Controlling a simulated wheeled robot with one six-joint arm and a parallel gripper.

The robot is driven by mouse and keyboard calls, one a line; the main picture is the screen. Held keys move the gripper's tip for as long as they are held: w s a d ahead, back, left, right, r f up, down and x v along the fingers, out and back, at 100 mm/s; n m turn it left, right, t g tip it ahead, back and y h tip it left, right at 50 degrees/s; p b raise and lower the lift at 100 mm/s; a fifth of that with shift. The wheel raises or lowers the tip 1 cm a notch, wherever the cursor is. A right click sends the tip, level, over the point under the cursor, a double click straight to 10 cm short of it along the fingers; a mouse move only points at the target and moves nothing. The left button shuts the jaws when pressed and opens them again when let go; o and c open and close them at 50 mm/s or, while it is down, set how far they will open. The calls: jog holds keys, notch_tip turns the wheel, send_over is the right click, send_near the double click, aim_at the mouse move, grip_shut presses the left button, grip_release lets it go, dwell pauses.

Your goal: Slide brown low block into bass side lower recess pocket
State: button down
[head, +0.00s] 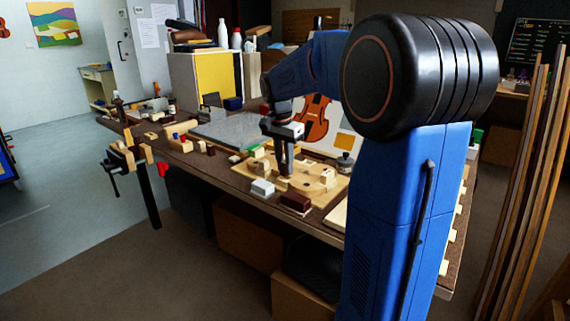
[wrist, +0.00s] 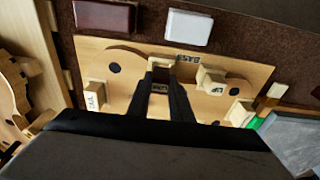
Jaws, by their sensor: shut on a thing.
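My gripper (wrist: 161,77) points down at the wooden mould board (wrist: 258,74) and is shut on a small brown block (wrist: 160,87). Only a part of that block shows between the dark fingers. In the head view my gripper (head: 285,168) is over the middle of the board (head: 247,172). A pale cut-out with a printed label (wrist: 187,58) lies just beyond the fingertips. Pale blocks stand at the board's left (wrist: 95,95) and right (wrist: 211,81). The fingers hide the spot below the held block, so I cannot tell whether it touches the board.
A dark red-brown box (head: 296,201) and a white box (head: 262,188) lie along the bench's front edge, beside the board. A grey slab (head: 228,130) lies to the left. A violin picture panel (head: 313,120) stands behind. A small dark jar (head: 345,160) stands at the right.

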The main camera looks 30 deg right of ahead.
jog(key=shift+f, duration=0.9)
jog(key=c, duration=1.5)
grip_release()
jog(key=r, duration=0.5)
jog(key=a+r, duration=0.1)
jog(key=r, duration=0.5)
jog(key=a+r, duration=0.1)
jog(key=r, duration=0.5)
jog(key=shift+s+r, duration=0.15)
jog(key=shift+s, duration=0.2)
jog(key=s+a+f+n+t, duration=0.1)
jog(key=s+a+f+n, duration=0.3)
jog(key=s+f, duration=0.3)
jog(key=s+a+f+n+t+y, duration=0.1)
jog(key=s+a+f+n, duration=0.4)
jog(key=s, duration=0.7)
jog(key=s+a+f+n+t, duration=0.2)
jog(key=s+a+f+n, duration=0.2)
jog(key=s+f, duration=0.6)
jog(key=shift+s+a+f+n, duration=0.1)
jog(key=shift+s+a+n, duration=0.2)
jog(key=shift+a+n, duration=0.15)
